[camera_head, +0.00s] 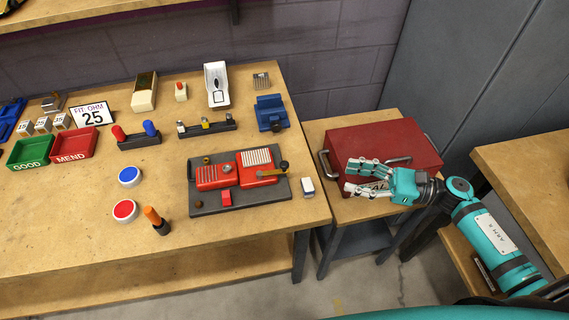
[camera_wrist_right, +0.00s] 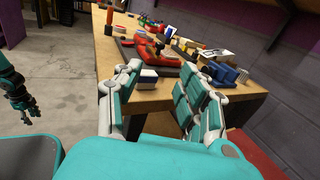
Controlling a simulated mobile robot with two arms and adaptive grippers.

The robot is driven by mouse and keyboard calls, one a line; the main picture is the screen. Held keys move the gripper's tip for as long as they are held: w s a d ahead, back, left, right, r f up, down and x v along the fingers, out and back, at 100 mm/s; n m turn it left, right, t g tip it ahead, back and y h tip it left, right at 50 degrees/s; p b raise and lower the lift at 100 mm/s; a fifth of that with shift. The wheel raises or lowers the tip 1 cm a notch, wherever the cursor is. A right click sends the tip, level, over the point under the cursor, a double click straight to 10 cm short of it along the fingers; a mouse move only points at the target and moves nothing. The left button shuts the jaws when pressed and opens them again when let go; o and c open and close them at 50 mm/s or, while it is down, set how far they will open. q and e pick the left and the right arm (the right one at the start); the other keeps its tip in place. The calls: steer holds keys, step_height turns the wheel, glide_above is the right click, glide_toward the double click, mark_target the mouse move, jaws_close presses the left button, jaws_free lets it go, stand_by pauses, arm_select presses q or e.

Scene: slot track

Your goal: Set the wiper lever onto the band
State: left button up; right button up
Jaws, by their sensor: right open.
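A dark grey base (camera_head: 240,200) on the bench carries two red blocks. The right red block (camera_head: 262,178) has a pale ribbed patch, which looks like the band (camera_head: 257,157). A dark lever with a brass knob (camera_head: 284,165), likely the wiper lever, lies along that block's right side; whether it touches the band I cannot tell. The base also shows in the right wrist view (camera_wrist_right: 150,58). My right gripper (camera_head: 352,176) is open and empty, over the red toolbox, right of the base. My left gripper (camera_wrist_right: 27,104) shows small at the left of the right wrist view; its opening is unclear.
A blue-and-white block (camera_head: 307,187) stands by the bench's right edge, between base and gripper. The red toolbox (camera_head: 390,150) has raised handles. An orange-handled tool (camera_head: 155,220) and two round buttons (camera_head: 129,177) stand left of the base. The front bench strip is clear.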

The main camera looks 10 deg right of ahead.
mark_target(283, 163)
steer(key=p+x, duration=0.2)
steer(key=x, duration=0.5)
steer(key=p+x, duration=0.2)
steer(key=x, duration=0.6)
steer(key=shift+r, duration=0.2)
steer(key=shift+w+a+f+p, duration=0.1)
steer(key=shift+w+a+p, duration=0.1)
steer(key=shift+a, duration=0.15)
steer(key=shift+w+a+f+p, duration=0.1)
steer(key=shift+a+p, duration=0.1)
steer(key=shift+a, duration=0.1)
steer(key=shift+s, duration=0.1)
steer(key=shift+c, duration=0.5)
jaws_close()
steer(key=shift+a, duration=0.1)
